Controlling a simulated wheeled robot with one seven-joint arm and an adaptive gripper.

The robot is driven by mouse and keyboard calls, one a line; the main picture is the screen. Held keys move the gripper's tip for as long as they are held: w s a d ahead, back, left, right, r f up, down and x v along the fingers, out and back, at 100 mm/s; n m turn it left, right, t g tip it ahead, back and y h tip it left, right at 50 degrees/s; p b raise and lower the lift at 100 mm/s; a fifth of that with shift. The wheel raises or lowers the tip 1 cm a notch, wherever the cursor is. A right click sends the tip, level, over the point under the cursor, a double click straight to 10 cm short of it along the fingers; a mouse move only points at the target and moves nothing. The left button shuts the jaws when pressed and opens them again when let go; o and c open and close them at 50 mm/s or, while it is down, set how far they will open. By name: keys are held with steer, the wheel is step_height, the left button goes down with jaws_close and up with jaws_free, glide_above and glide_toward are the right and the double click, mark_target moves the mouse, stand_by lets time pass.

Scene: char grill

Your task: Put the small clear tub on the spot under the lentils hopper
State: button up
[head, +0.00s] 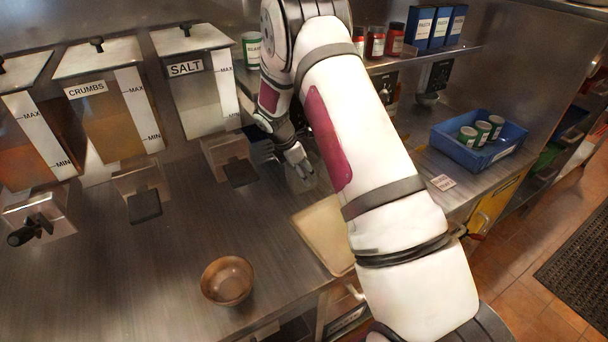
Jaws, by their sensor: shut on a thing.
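My gripper (291,158) is low over the counter, right of the SALT hopper's outlet, and partly hidden by my own arm. It is shut on the small clear tub (301,180), a faint see-through shape at its fingertips. I cannot tell whether the tub touches the counter. No label reading lentils shows. The hoppers in view are SALT (197,92), CRUMBS (104,125) and one at the left edge (30,135) with orange-brown contents, whose name is out of view.
A brown bowl (227,281) stands on the front counter (130,285). A pale board (322,236) lies right of it, partly behind my arm. A blue bin (475,152) with green cans stands at right. Hopper outlets jut over the counter. The counter's front left is clear.

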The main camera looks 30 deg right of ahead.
steer(key=shift+f, duration=0.65)
steer(key=shift+f, duration=0.1)
steer(key=o, duration=1.2)
